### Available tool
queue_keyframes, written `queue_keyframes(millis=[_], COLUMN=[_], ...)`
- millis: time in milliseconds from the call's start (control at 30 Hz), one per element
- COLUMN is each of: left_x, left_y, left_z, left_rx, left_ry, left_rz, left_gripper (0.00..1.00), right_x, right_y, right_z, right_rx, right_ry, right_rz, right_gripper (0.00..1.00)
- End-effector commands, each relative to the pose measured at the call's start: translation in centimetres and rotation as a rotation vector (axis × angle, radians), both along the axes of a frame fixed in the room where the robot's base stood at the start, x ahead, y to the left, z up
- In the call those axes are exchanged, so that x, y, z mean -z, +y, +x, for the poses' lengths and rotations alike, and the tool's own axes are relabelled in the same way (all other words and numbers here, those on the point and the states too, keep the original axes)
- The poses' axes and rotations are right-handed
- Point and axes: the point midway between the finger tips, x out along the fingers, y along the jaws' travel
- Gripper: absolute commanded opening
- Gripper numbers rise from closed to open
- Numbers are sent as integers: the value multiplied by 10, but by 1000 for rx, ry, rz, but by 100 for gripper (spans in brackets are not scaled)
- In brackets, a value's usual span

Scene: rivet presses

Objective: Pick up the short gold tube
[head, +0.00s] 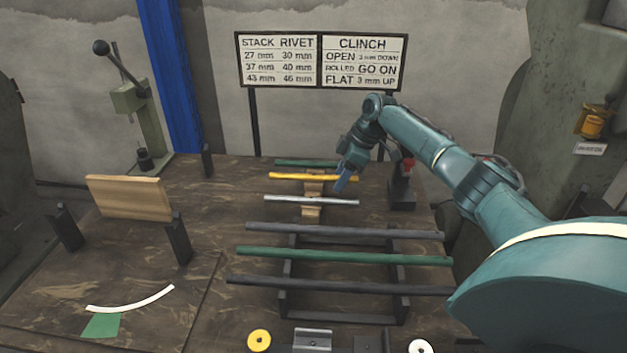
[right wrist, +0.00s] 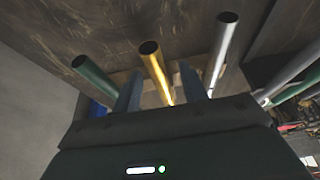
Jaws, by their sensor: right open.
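The short gold tube (head: 300,177) lies level across a wooden rest (head: 313,188) on the bench in the head view. It lies between a short green tube (head: 300,163) behind and a short silver tube (head: 300,200) in front. My right gripper (head: 341,184) is near the gold tube's right end, pointing down. In the right wrist view the gold tube (right wrist: 155,68) shows between the two blue fingers of the open gripper (right wrist: 158,80). The green tube (right wrist: 95,78) is left of them and the silver tube (right wrist: 222,50) right. I cannot tell whether the fingers touch it. My left gripper is not in view.
A black rack (head: 286,300) with long grey and green tubes stands in front. A small press with a red top (head: 404,180) is close to the right of my gripper. A wooden board (head: 130,197) and a lever press (head: 140,108) are at left.

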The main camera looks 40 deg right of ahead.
Motion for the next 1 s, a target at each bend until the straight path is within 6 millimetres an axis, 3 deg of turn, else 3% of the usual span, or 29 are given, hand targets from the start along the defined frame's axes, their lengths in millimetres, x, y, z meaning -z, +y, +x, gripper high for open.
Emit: queue_keyframes(millis=[100, 333, 867, 1000], left_x=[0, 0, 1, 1], left_y=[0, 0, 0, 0], left_z=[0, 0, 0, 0], left_rx=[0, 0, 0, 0], left_ry=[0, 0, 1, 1], left_rz=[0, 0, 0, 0], left_gripper=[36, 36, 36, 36], right_x=[10, 11, 11, 10], right_y=[2, 3, 3, 3], right_z=[2, 2, 2, 2], right_rx=[0, 0, 0, 0], right_ry=[1, 0, 0, -1], right_rz=[-1, -1, -1, -1], right_gripper=[43, 43, 0, 0])
